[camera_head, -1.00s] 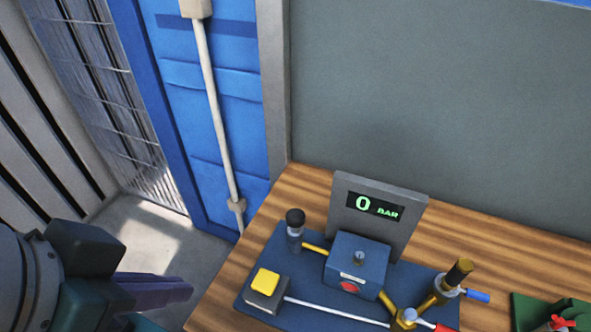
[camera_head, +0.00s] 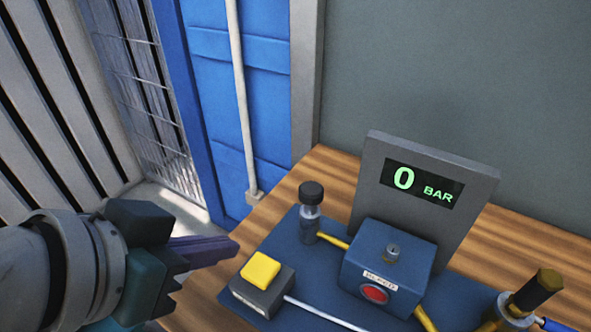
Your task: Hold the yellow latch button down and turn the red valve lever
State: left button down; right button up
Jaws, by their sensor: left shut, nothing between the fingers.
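The yellow latch button (camera_head: 261,269) sits on top of a small dark grey box (camera_head: 264,296) at the left front of a blue base plate (camera_head: 284,243). My left gripper (camera_head: 236,246) comes in from the left, shut and empty. In the picture its tip is just up and left of the yellow button, apart from it. The red valve lever is out of view. A red round button (camera_head: 374,294) shows on the front of a blue box (camera_head: 389,264) marked BLEED. My right gripper is not in view.
A grey display panel (camera_head: 480,192) reads 0 BAR behind the blue box. A black-capped cylinder (camera_head: 309,209) stands behind the yellow button. A brass fitting (camera_head: 519,300) with a blue handle (camera_head: 554,325) is at the right. Bare wooden bench (camera_head: 333,169) shows along the back.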

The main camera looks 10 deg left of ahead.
pick_arm(q)
jog(key=b, duration=0.2)
send_over(266, 269)
jog(key=f, duration=0.6)
jog(key=shift+s+f, duration=0.2)
jog(key=shift+f, duration=0.15)
jog(key=f, duration=0.3)
jog(key=shift+w+f, duration=0.2)
jog(key=shift+f, duration=0.5)
